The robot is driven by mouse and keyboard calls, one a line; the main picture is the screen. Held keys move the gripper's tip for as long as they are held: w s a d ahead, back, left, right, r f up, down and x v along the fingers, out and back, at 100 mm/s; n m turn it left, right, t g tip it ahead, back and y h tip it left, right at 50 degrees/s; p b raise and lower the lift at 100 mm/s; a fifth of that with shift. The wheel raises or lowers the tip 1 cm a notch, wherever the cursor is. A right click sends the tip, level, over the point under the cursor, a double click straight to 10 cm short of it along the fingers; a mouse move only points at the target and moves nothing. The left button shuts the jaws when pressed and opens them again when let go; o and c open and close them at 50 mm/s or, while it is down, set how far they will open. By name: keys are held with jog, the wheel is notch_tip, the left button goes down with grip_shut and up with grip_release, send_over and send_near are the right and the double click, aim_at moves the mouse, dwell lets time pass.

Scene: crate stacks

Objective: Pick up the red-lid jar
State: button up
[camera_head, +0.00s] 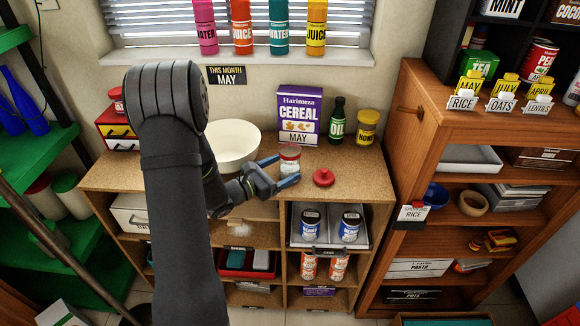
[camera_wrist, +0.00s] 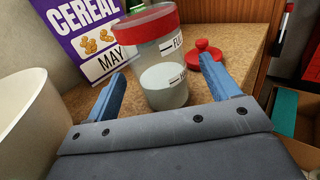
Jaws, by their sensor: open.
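The red-lid jar (camera_head: 290,160) stands upright on the wooden counter, clear-walled with white contents low inside. In the wrist view my gripper (camera_wrist: 163,72) has one fingertip to either side of the jar's lower part, with gaps visible. Nothing is held. A separate red knobbed lid (camera_head: 323,177) lies on the counter to the right of the jar.
A white bowl (camera_head: 235,142) stands left of the jar, near my arm. Behind are a purple cereal box (camera_head: 298,112), a dark green oil bottle (camera_head: 337,122) and a yellow honey jar (camera_head: 367,127). A wooden shelf unit (camera_head: 392,130) rises at the right. The counter's front right is clear.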

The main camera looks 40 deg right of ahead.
aim_at(298, 148)
jog(key=shift+s+d+r, duration=0.15)
jog(key=shift+d, duration=2.55)
jog(key=c, duration=1.2)
jog(key=shift+r, duration=0.1)
notch_tip(298, 148, up, 4)
jog(key=shift+r, duration=0.2)
jog(key=s+r, duration=0.2)
jog(key=s, duration=0.2)
jog(key=s+r, duration=0.2)
jog(key=s, duration=0.1)
jog(key=s+d+r, duration=0.1)
jog(key=s+r, duration=0.1)
jog(key=s, duration=0.2)
jog(key=shift+s+r, duration=0.25)
jog(key=shift+s, duration=0.1)
